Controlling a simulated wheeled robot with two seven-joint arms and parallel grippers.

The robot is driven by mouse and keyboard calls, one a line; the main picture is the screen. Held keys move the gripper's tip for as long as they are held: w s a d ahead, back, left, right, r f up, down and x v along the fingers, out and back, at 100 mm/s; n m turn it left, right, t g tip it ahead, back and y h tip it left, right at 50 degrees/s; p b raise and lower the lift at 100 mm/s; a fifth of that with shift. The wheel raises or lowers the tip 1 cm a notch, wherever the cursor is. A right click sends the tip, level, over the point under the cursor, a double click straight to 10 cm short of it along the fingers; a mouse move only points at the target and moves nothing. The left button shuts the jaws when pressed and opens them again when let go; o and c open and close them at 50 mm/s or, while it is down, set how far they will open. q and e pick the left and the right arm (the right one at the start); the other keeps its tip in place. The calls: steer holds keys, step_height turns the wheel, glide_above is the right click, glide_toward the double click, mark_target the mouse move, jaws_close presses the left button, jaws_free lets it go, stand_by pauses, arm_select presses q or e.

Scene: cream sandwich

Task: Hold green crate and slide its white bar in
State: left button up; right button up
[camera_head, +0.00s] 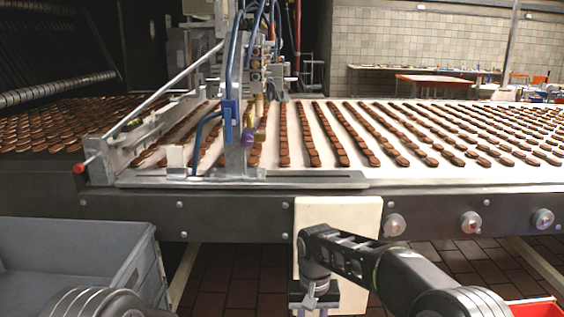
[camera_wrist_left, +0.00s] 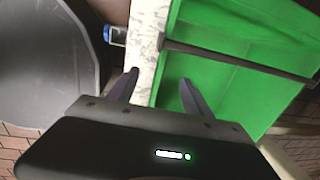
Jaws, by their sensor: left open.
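The green crate (camera_wrist_left: 230,95) shows only in the left wrist view, open towards me, with a dark bar (camera_wrist_left: 235,61) across it. A white mottled strip (camera_wrist_left: 148,40) runs along its left side; I cannot tell if this is the white bar. My left gripper (camera_wrist_left: 159,77) is open, its fingers apart. One finger appears over the strip and the other over the crate; contact cannot be made out. In the head view, my right gripper (camera_head: 314,294) points down in front of a cream panel; its fingers are too small to read.
A conveyor (camera_head: 470,178) with rows of brown biscuits spans the head view. A grey crate (camera_head: 75,240) stands at the lower left, and a red container (camera_head: 537,309) is at the lower right. A dark grey rounded object (camera_wrist_left: 45,65) lies left of the left gripper.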

arm_select(q)
step_height(320, 180, up, 11)
steer(key=s, duration=0.1)
steer(key=shift+s+r, duration=0.15)
steer(key=shift+s, duration=0.05)
